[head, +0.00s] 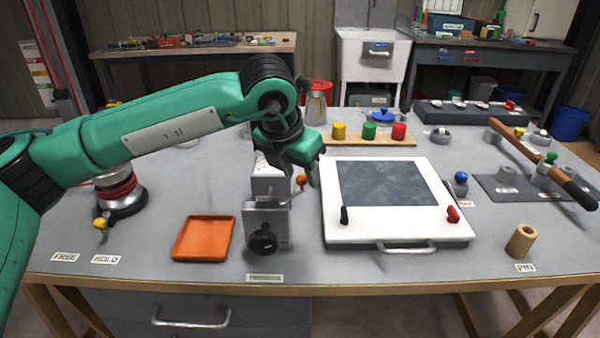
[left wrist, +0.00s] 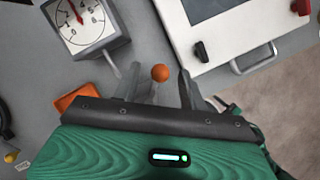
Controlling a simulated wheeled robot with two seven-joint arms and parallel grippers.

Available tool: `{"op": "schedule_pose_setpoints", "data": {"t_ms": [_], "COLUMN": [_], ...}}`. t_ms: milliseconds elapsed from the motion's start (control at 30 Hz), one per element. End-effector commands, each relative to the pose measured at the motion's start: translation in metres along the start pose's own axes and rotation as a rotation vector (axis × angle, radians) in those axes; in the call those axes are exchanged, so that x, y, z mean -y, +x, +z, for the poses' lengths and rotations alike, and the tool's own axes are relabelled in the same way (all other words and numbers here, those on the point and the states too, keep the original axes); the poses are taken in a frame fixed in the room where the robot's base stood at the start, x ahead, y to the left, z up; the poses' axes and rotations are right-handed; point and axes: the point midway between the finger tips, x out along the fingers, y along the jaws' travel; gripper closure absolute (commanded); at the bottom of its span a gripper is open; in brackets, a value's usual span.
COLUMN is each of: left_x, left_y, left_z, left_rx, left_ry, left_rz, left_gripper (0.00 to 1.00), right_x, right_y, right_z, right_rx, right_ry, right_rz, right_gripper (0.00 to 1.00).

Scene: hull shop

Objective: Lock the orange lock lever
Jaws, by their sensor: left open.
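The orange lock lever shows as an orange ball knob (head: 301,181) on a thin grey arm, beside a grey block (head: 252,222) with a black round knob (head: 262,238). In the left wrist view the orange ball (left wrist: 160,73) lies between the two finger lines. My left gripper (head: 308,172) is open and points down just above and around the ball's spot. I cannot tell whether a finger touches it. Part of the lever arm is hidden by my gripper in the left wrist view. My right gripper is not in view.
An orange tray (head: 203,238) lies to the left. A white panel (head: 395,232) with black and red catches and a handle lies close on the right. Labels mark the bench front.

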Motion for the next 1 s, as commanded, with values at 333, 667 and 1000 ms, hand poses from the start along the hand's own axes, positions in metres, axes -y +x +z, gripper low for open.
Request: {"op": "schedule_pose_setpoints", "data": {"t_ms": [333, 667, 1000], "left_x": [0.0001, 0.0001, 0.0032], "left_y": [0.0064, 0.0062, 0.0072], "left_z": [0.0003, 0.0001, -0.0011], "left_rx": [0.002, 0.001, 0.0], "left_ry": [0.001, 0.001, 0.063], "left_rz": [0.0, 0.0, -0.027], "left_gripper": [0.58, 1.0, 1.0], "right_x": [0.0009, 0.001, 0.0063], "right_y": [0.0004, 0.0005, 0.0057], "right_z": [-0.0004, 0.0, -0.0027], "right_rx": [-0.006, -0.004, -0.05], "right_ry": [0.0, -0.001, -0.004], "right_rz": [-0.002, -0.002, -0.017], "right_gripper": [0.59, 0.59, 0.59]}}
